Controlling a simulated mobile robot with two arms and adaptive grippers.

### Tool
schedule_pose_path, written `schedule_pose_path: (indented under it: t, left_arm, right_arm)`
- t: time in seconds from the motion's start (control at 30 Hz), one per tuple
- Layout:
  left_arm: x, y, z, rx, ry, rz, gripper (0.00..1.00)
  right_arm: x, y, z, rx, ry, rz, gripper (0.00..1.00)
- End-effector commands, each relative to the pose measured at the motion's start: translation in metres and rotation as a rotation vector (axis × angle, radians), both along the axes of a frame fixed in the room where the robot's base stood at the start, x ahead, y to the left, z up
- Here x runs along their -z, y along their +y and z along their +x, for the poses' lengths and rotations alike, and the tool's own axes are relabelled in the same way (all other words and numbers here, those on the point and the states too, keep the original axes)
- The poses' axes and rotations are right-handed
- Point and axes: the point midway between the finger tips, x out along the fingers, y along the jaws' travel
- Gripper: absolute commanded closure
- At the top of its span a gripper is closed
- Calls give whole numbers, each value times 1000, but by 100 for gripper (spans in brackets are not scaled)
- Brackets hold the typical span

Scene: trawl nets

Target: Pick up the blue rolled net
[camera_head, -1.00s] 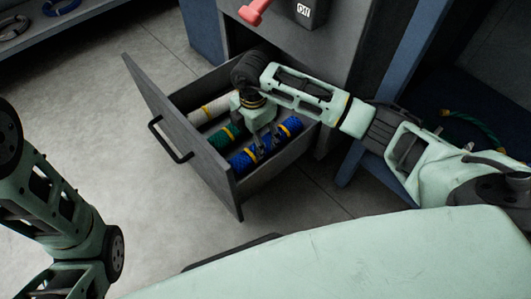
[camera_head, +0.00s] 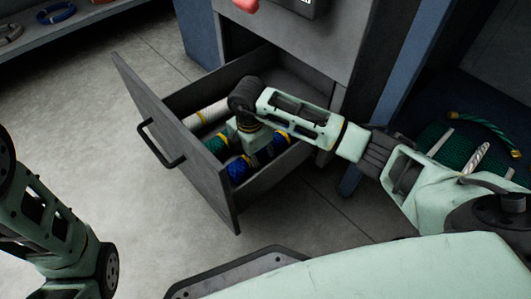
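The blue rolled net (camera_head: 239,170), with yellow bands, lies in the front part of the open drawer (camera_head: 205,184). My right gripper (camera_head: 254,158) points down over its middle and hides that part. Blue shows on both sides of the gripper. The fingers reach down at the net, but I cannot tell whether they are closed on it. My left arm shows at the left edge; its gripper is out of view.
A green rolled net (camera_head: 215,145) and a white rolled net (camera_head: 205,114) lie beside the blue one in the drawer. The drawer front with its black handle (camera_head: 161,147) stands out over clear floor. A blue-framed shelf (camera_head: 374,122) stands on the right.

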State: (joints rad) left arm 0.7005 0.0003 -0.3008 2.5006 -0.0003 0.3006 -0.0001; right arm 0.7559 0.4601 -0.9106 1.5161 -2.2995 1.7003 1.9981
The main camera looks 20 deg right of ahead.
Motion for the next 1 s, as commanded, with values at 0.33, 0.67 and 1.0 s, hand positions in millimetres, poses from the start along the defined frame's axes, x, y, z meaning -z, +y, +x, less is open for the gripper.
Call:
schedule_pose_path:
  t: [0.33,0.67,1.0]
  left_arm:
    - [-1,0,0,0,0,0,71]
    - [-1,0,0,0,1,0,71]
    - [-1,0,0,-1,1,0,71]
  right_arm:
    - [-1,0,0,0,0,0,53]
    - [-1,0,0,0,0,0,82]
    - [-2,0,1,0,-2,0,96]
